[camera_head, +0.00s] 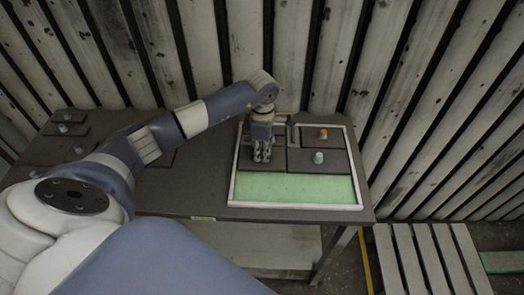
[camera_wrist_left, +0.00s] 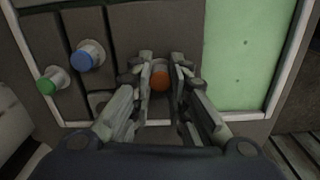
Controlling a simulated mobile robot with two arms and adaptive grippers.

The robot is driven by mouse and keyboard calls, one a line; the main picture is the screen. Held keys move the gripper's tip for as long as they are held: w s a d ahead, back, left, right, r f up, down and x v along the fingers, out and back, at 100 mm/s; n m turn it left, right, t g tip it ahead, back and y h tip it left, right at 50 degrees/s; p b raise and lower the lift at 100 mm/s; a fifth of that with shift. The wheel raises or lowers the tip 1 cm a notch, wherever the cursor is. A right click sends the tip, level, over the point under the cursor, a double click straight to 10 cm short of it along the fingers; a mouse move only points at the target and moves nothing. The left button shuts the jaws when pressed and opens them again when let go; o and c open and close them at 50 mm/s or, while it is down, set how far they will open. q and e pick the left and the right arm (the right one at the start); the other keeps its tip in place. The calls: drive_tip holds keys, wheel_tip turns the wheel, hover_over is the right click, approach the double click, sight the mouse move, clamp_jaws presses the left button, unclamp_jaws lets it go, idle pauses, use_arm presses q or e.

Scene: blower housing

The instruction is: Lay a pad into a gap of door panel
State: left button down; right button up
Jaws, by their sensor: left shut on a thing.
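The door panel (camera_head: 292,206) lies on the table as a white-rimmed frame with a green floor. Its near strip is bare green (camera_head: 295,187); this bare area also shows at the right in the left wrist view (camera_wrist_left: 243,55). Dark pads with knobs cover the far part. My left gripper (camera_head: 262,157) points down over the panel's left part. In the left wrist view its fingers (camera_wrist_left: 160,75) are shut around the orange-brown knob (camera_wrist_left: 160,78) of a dark pad (camera_wrist_left: 150,30). I cannot tell whether this pad touches the panel floor. My right gripper is not in view.
Inside the panel stand an orange-topped knob (camera_head: 323,133) and a pale knob (camera_head: 318,157) on pads. More knobbed pads (camera_head: 66,128) lie at the table's left. A ribbed wall (camera_head: 300,50) rises behind the table. A slatted pallet (camera_head: 425,260) stands at the lower right.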

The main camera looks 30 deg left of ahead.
use_arm(q)
drive_tip(key=c, duration=1.5)
unclamp_jaws()
drive_tip(key=shift+o, duration=0.4)
drive_tip(key=o, duration=0.4)
drive_tip(key=shift+c, duration=0.2)
drive_tip(key=shift+o, duration=0.4)
drive_tip(key=shift+r, duration=0.1)
drive_tip(key=shift+r+p, duration=1.95)
drive_tip(key=shift+r, duration=1.5)
